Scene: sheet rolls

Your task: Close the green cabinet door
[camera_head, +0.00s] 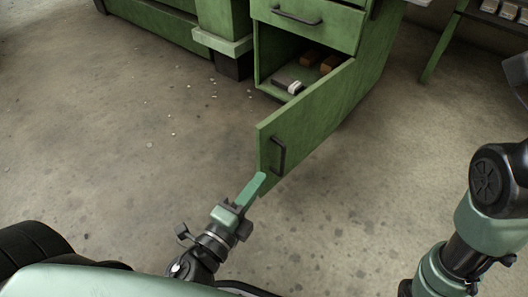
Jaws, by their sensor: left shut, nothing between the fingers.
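The green cabinet door (301,125) stands swung open towards me, below a green drawer. It has a dark bar handle (278,156) near its free edge. My left gripper (256,185) is shut and empty, with its green fingers at the lower corner of the door's free edge. I cannot tell whether the fingertips touch the door. The open cabinet (266,72) shows its inside behind the door. My right arm comes in at the right, but its gripper is out of the picture.
Inside the cabinet lie brown blocks (312,57) and a dark and white item (294,88). The closed drawer (305,22) has a dark handle. Small pale debris lies on the concrete floor (150,125). A green table leg (440,48) stands at the upper right. The floor around the door is mostly clear.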

